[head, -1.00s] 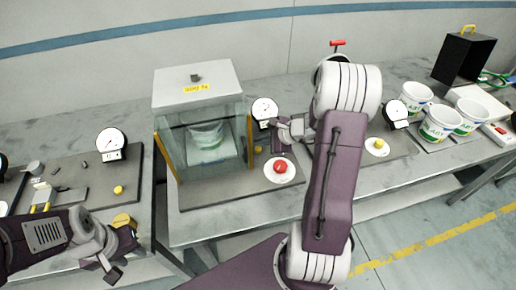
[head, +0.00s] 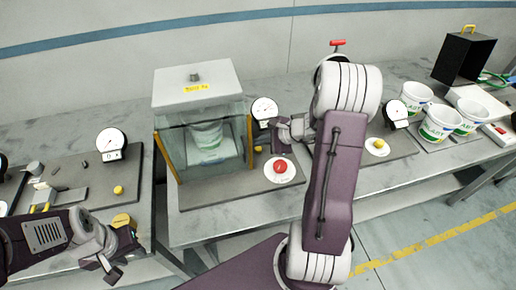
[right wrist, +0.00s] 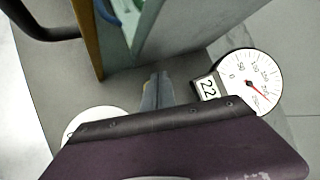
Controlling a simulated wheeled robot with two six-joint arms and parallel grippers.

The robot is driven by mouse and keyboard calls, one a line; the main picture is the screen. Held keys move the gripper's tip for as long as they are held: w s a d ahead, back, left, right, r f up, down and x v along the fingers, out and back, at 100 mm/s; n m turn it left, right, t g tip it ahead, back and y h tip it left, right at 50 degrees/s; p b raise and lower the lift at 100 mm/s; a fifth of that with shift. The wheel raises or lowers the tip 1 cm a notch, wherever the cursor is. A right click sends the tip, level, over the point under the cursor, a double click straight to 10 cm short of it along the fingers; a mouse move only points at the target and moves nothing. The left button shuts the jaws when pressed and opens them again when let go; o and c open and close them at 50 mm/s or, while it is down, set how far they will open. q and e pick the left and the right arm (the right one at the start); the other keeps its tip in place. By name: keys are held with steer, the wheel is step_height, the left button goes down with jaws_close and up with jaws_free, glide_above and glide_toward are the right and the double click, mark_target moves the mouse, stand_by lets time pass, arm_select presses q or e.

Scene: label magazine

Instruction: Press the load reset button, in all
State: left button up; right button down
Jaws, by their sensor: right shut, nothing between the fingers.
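In the head view a red button (head: 280,167) sits on a white disc (head: 292,178) in front of the middle glass case. A small yellow knob (head: 258,149) stands below the middle dial (head: 264,109). I cannot read which is the load reset button. My right gripper (head: 274,140) is shut and empty beside that dial. My left gripper (head: 122,258) is open and empty at lower left.
The glass case (head: 198,88) with a white cup (head: 207,133) inside stands left of my right gripper. Its amber edge (right wrist: 87,38) is close in the right wrist view. Other stations hold a left dial (head: 111,142), a right dial (head: 397,112) and cups (head: 438,122).

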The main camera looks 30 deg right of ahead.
mark_target(261, 150)
steer(key=shift+f+b, duration=0.4)
steer(key=shift+b, duration=0.05)
steer(key=shift+f+b, duration=0.55)
steer(key=shift+b, duration=0.1)
stand_by(0.6)
steer(key=shift+r, duration=0.1)
steer(key=shift+r+p, duration=0.65)
steer(key=shift+r, duration=0.2)
step_height(261, 150, up, 5)
steer(key=p, duration=0.4)
steer(key=shift+r, duration=0.1)
stand_by(0.7)
